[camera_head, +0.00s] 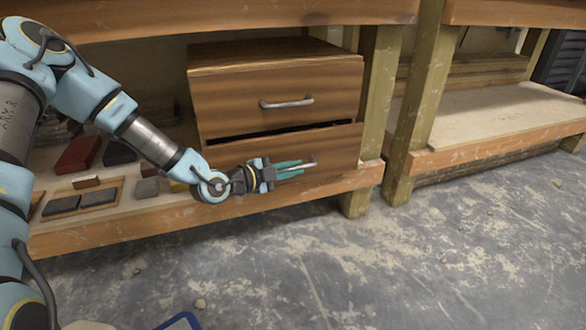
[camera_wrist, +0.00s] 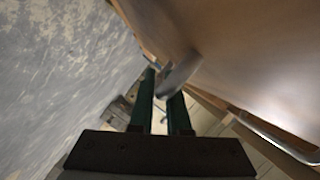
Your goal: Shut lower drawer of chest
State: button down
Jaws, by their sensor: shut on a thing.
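The wooden chest (camera_head: 230,58) stands on the low shelf of the bench and has two drawers. The upper drawer (camera_head: 225,98) is flush with the chest and has a grey bar handle (camera_head: 287,103). The lower drawer (camera_head: 335,150) stands out a little, with a dark gap above its front. My gripper (camera_head: 291,168) is at the lower drawer's front, its teal fingers shut on the lower handle (camera_head: 311,164). In the wrist view the handle (camera_wrist: 180,75) lies between the two green fingers (camera_wrist: 166,98). Part of the handle is hidden by the fingers.
Left of the chest, a tray (camera_head: 112,183) with dark blocks and a red block (camera_head: 78,155) lie on the shelf. A wooden post (camera_head: 375,90) stands close at the chest's right. The concrete floor (camera_head: 400,260) in front is mostly clear.

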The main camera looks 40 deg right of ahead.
aim_at(288, 182)
dwell(0.7)
jog(key=shift+w+d, duration=0.25)
jog(key=shift+w, duration=0.45)
jog(key=shift+w+d, duration=0.25)
jog(key=shift+w, duration=0.5)
jog(key=shift+w+d, duration=0.25)
jog(key=shift+w, duration=0.45)
jog(key=c, duration=0.9)
grip_release()
jog(key=p+v, duration=0.3)
jog(key=v, duration=0.7)
jog(key=shift+s+a, duration=0.1)
jog(key=shift+a, duration=0.3)
